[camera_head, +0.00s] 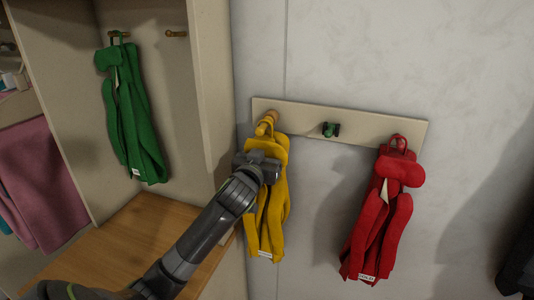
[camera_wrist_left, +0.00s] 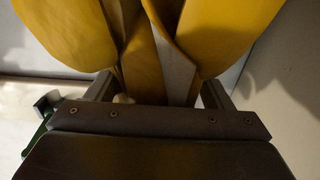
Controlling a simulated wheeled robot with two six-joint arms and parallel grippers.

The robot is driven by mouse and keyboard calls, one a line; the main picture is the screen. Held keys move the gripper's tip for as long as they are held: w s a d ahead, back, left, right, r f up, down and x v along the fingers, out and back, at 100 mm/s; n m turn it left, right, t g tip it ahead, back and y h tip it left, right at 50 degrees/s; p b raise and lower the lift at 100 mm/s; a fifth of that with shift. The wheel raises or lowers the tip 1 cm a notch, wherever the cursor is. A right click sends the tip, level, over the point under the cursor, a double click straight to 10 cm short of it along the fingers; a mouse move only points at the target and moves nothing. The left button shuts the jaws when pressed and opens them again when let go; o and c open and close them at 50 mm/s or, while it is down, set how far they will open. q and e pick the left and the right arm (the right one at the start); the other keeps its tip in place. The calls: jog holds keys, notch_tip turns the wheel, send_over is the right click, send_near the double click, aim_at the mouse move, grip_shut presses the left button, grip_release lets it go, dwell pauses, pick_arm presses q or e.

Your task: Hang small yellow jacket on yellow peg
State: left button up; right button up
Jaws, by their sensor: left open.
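The small yellow jacket (camera_head: 270,215) hangs upright against the wall at the left end of the peg board. Its collar loop (camera_head: 264,124) is at the yellow peg (camera_head: 273,116) and appears to be over it; the exact contact is too small to tell. My left gripper (camera_head: 262,163) is in front of the jacket's upper part. In the left wrist view the jacket (camera_wrist_left: 145,60) fills the top, and the open fingers (camera_wrist_left: 158,92) stand on either side of its middle folds. My right gripper is not in view.
The peg board (camera_head: 300,115) also has a bare green peg (camera_head: 331,129) and a red jacket (camera_head: 375,225) on its right end. A green jacket (camera_head: 133,110) hangs in the cubby at left, above a wooden bench (camera_head: 140,235). A cubby side panel (camera_head: 213,90) stands close left.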

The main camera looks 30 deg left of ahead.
pick_arm(q)
jog(key=shift+s+d+f, duration=0.1)
jog(key=shift+s, duration=0.45)
jog(key=p+v, duration=0.1)
jog(key=v, duration=1.5)
jog(key=shift+p, duration=0.4)
jog(key=shift+s+d, duration=0.1)
jog(key=shift+d, duration=0.05)
